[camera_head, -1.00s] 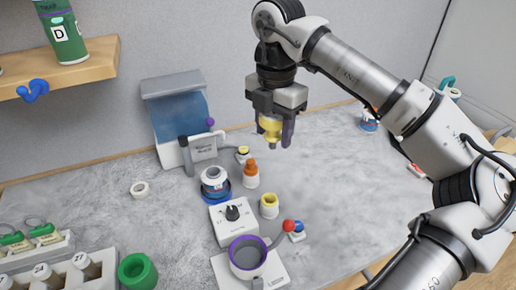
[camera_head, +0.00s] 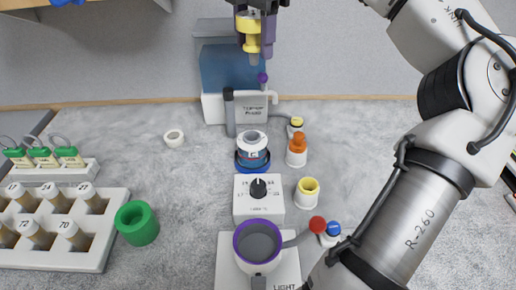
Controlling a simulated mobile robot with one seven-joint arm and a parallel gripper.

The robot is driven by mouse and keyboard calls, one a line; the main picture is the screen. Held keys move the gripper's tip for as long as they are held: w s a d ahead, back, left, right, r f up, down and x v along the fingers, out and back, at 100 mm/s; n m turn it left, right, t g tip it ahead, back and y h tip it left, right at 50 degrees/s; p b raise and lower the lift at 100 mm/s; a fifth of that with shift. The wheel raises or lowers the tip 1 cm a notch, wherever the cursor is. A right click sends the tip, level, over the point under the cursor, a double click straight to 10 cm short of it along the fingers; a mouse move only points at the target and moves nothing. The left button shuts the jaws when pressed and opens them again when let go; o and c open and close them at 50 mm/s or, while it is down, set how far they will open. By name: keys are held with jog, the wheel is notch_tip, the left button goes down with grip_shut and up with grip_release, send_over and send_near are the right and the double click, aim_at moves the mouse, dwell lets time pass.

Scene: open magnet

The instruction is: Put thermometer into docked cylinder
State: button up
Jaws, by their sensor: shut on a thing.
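My gripper (camera_head: 255,38) is at the top edge of the picture, its upper part cut off. It is shut on a yellow-collared piece (camera_head: 248,26) with a grey tip pointing down, which looks like the thermometer. It hangs in front of the back wall, above the blue-panelled device. A grey cup with a purple rim (camera_head: 257,223) stands on a white base marked LIGHT at the front. A white and blue jar (camera_head: 252,158) sits in a blue ring behind the dial box. I cannot tell for sure which one is the docked cylinder.
The blue-panelled device (camera_head: 228,70) stands against the wall. The dial box (camera_head: 258,203) separates jar and cup. An orange-capped bottle (camera_head: 297,152) and a yellow-rimmed pot (camera_head: 307,191) stand to the right. A vial rack (camera_head: 95,252) and green ring (camera_head: 137,222) are left.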

jog(key=shift+a, duration=0.25)
jog(key=shift+f, duration=0.35)
notch_tip(320, 180, down, 19)
jog(key=shift+a+f+p, duration=0.1)
jog(key=shift+p, duration=0.9)
jog(key=shift+f+b, duration=0.4)
jog(key=shift+b, duration=0.2)
jog(key=shift+s+f, duration=0.1)
